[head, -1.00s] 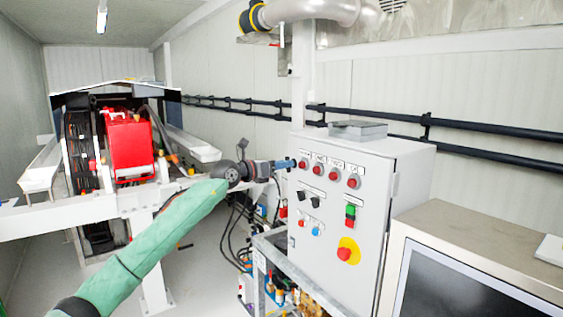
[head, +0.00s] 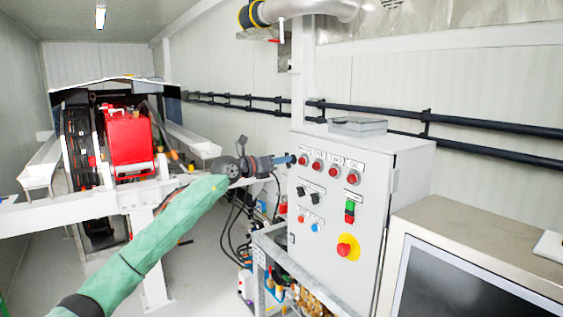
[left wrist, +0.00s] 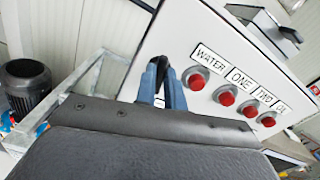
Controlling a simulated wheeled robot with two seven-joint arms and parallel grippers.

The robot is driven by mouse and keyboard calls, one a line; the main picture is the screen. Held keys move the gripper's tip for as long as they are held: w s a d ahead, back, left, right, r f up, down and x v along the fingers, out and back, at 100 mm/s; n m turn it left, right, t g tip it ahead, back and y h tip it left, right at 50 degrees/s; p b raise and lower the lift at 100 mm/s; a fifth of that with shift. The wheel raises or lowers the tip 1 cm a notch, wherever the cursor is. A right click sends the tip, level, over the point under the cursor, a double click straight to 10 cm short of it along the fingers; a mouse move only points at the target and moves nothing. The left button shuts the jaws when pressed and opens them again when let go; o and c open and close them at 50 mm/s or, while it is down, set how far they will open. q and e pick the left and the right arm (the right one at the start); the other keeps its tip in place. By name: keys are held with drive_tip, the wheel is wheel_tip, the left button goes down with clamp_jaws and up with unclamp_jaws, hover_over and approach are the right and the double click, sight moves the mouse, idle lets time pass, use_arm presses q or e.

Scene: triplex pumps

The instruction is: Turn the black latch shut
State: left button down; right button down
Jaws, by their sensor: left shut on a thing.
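The grey control cabinet (head: 330,250) stands right of centre in the head view. My left gripper (head: 291,160) is at its upper left front edge, beside the top row of red buttons. In the left wrist view the blue fingers of my left gripper (left wrist: 163,84) are close together against the cabinet front, left of the WATER label. They are shut on the small black latch (left wrist: 161,63), of which only a dark part shows between the fingertips. The fingers and the arm hide the latch in the head view. My right gripper is in neither view.
Red buttons (left wrist: 196,81) sit close to the right of the fingers. A yellow and red stop button (head: 346,248) is lower on the cabinet. A metal-framed screen (head: 450,280) stands at the right. Hoses hang below the left gripper.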

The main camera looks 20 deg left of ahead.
use_arm(q)
drive_tip(key=shift+w+a+f+n+p, duration=0.1)
drive_tip(key=shift+n+p, duration=1.4)
drive_tip(key=shift+n, duration=2.2)
drive_tip(key=shift+w+a+f+n+p, duration=0.1)
drive_tip(key=shift+n+p, duration=1.35)
drive_tip(key=shift+n, duration=2.25)
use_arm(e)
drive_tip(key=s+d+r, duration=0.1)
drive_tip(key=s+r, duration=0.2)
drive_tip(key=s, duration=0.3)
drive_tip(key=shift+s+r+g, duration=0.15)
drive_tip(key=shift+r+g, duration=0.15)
use_arm(q)
drive_tip(key=c, duration=1.5)
unclamp_jaws()
drive_tip(key=shift+f, duration=0.1)
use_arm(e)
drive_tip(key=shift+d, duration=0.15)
